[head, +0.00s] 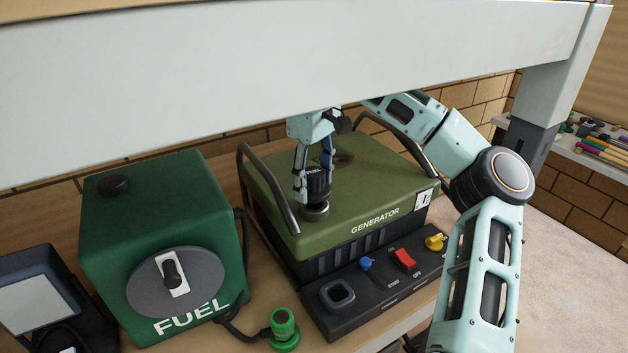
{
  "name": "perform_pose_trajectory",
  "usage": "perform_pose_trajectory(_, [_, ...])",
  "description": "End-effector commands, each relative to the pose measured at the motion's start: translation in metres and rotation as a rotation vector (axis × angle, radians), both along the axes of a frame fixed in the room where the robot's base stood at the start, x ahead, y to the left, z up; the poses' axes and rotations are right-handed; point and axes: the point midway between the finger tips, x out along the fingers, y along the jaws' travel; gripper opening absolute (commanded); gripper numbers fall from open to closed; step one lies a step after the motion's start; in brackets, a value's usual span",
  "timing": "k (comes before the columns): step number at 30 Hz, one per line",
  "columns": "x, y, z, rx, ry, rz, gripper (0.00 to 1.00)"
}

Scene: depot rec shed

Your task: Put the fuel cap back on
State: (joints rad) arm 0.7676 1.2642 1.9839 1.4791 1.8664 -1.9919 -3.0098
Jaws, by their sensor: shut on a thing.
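The green generator (374,195) stands on the bench, with a control strip along its front. A short metal filler neck (314,212) rises from the front left of its top. My gripper (315,187) points down over the neck and is shut on the black fuel cap (319,181), which has pale lettering on its side. The cap is upright and right above the neck. I cannot tell whether it touches the neck or sits slightly above it. The fingers hide part of the cap.
A green fuel tank (143,225) with a grey dial (178,283) stands to the left. The generator's metal handles (268,190) flank the gripper. A pale beam (250,80) crosses overhead, close above. The bench at right (545,255) is clear.

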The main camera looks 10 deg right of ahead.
Motion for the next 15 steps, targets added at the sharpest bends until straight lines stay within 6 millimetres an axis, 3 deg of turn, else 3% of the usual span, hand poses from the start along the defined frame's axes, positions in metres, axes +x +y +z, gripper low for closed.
perform_pose_trajectory(15, [0.0000,-0.0001,-0.0102,0.000,0.000,0.000,0.30])
